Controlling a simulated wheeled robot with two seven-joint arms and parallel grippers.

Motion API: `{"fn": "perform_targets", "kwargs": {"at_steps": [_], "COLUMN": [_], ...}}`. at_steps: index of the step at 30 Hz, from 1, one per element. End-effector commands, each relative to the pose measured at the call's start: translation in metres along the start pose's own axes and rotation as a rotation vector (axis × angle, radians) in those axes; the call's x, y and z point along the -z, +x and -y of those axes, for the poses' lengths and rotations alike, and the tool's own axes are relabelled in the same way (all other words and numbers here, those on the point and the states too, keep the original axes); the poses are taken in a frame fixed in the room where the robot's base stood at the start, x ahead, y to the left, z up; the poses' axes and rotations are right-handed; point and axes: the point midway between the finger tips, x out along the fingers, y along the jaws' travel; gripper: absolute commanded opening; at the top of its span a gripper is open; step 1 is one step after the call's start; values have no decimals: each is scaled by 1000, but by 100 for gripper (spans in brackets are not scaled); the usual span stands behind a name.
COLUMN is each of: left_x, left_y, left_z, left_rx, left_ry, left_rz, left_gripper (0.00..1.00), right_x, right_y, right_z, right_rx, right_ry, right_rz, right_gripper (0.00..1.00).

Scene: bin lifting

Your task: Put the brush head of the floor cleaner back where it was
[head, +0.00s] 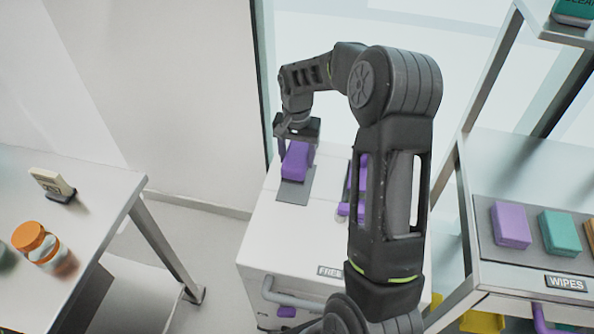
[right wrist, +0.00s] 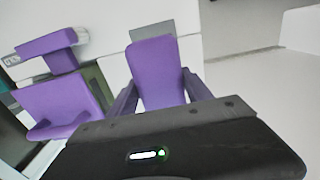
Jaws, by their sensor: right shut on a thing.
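A purple block-shaped piece (head: 297,161) sits at a grey pad (head: 294,192) on top of the white freezer chest. I take it as the brush head, but no bristles show. My right gripper (head: 298,143) is above it and shut on it. In the right wrist view the purple piece (right wrist: 154,70) stands between my two fingers (right wrist: 160,95). Whether it rests on the pad or hangs just above it, I cannot tell. My left gripper is not in view.
The white chest (head: 275,235) has a front handle. Another purple item (head: 360,175) on it is partly hidden by my right arm. A table (head: 95,200) with an orange-lidded jar (head: 30,237) is at left. A shelf with purple wipes (head: 511,224) is at right.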

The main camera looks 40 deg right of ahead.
Motion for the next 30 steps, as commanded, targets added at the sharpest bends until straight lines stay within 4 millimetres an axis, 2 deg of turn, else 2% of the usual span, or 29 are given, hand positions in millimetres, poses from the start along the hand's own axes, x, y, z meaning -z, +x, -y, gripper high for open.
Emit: {"fn": "perform_targets", "kwargs": {"at_steps": [4, 14, 23, 30], "left_x": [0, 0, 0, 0], "left_y": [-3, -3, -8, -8], "left_z": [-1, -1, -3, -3], "left_rx": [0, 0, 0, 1], "left_ry": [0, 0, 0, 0], "left_rz": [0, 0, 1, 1], "left_gripper": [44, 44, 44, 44], "right_x": [0, 0, 0, 0], "right_y": [17, 21, 55, 56], "right_z": [0, 0, 0, 0], "right_rx": [-1, 0, 0, 1], "right_ry": [-1, 0, 1, 1], "right_rz": [1, 0, 1, -1], "right_gripper": [14, 14, 14, 14]}}
